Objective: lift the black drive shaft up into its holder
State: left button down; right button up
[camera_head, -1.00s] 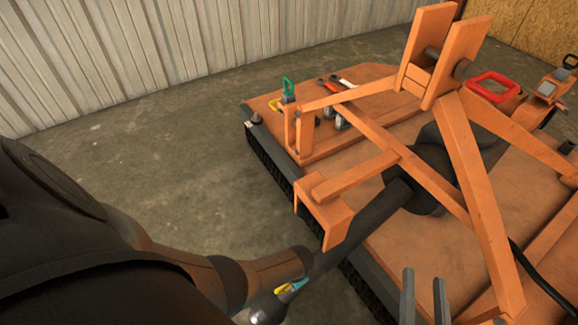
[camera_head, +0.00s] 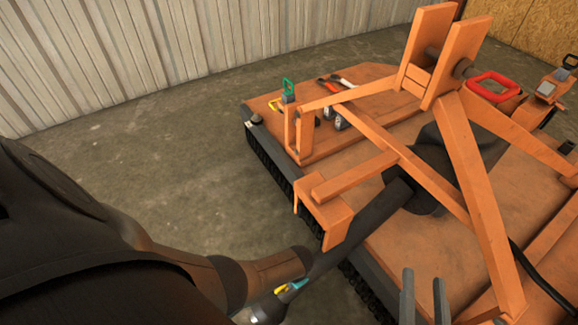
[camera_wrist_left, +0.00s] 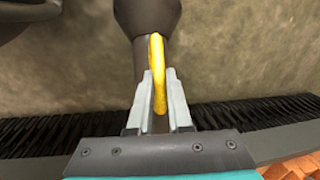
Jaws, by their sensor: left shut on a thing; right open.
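The black drive shaft (camera_head: 375,208) slopes down to the lower left from the dark boot on the orange mower, passing under an orange bracket (camera_head: 330,212) that looks like its holder. My left gripper (camera_wrist_left: 160,80) is shut on a yellow loop (camera_wrist_left: 157,55) at the shaft's free end. In the left wrist view the shaft's wide dark end (camera_wrist_left: 147,15) shows beyond the fingers. My right gripper (camera_head: 424,290) is open and empty, above the mower at the bottom edge.
The orange frame (camera_head: 480,190) rises over the deck, right of the shaft. Pliers (camera_head: 328,84) and a green-handled thing (camera_head: 288,90) are on the deck's far side. A red handle (camera_head: 494,86) is at the right. Black bristles (camera_wrist_left: 60,120) edge the deck. Concrete floor is clear at left.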

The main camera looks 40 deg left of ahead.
dwell(0.9)
